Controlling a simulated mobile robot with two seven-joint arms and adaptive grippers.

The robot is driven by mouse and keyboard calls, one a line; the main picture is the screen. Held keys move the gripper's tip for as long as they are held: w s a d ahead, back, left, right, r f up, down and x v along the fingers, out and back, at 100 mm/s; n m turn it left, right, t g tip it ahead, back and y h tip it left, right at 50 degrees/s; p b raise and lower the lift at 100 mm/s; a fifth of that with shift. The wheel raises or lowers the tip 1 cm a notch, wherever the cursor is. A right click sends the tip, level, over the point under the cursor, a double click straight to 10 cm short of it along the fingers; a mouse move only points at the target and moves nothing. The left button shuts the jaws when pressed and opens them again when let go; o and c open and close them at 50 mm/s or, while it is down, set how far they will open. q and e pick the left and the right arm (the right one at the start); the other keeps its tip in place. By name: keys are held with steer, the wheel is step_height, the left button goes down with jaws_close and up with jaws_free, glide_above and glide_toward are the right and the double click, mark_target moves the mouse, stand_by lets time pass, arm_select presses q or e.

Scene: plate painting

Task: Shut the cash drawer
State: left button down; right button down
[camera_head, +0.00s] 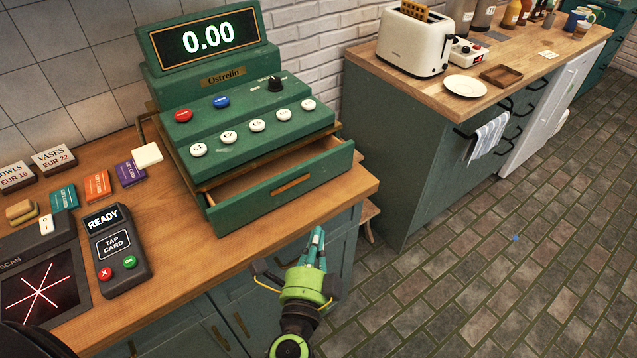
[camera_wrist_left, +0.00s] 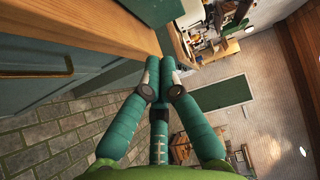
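The green cash register (camera_head: 215,110) stands on the wooden counter, its display reading 0.00. Its cash drawer (camera_head: 240,208) sticks out of the front, open, with a wooden handle strip on its face; the inside that shows looks bare. My left gripper (camera_head: 316,240) is in front of and below the drawer, just off the counter's front edge, apart from the drawer. In the left wrist view its green fingers (camera_wrist_left: 160,66) come together at the tips with nothing between them. My right gripper is in neither view.
A card reader (camera_head: 122,250), a scanner (camera_head: 42,290) and coloured cards (camera_head: 97,186) lie on the counter (camera_head: 185,285) left of the drawer. A second counter with a toaster (camera_head: 414,42) stands at the right.

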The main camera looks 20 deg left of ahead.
mark_target(297, 182)
arm_select(q)
steer(key=w+a+p, duration=0.1)
steer(key=w, duration=0.3)
steer(key=w+a+p, duration=0.1)
steer(key=w+p, duration=0.1)
steer(key=w, duration=0.1)
steer(key=w+a+p, duration=0.1)
steer(key=w, duration=0.3)
steer(key=shift+w+a+r+p, duration=0.15)
steer(key=shift+w+r+p, duration=0.15)
steer(key=shift+w+p, duration=0.05)
steer(key=shift+w+a+f, duration=0.1)
steer(key=shift+w+a, duration=0.25)
steer(key=shift+a, duration=0.3)
steer(key=shift+w+f, duration=0.1)
steer(key=w+a+b, duration=0.1)
steer(key=a, duration=0.1)
steer(key=w+a+b, duration=0.1)
steer(key=w+a, duration=0.1)
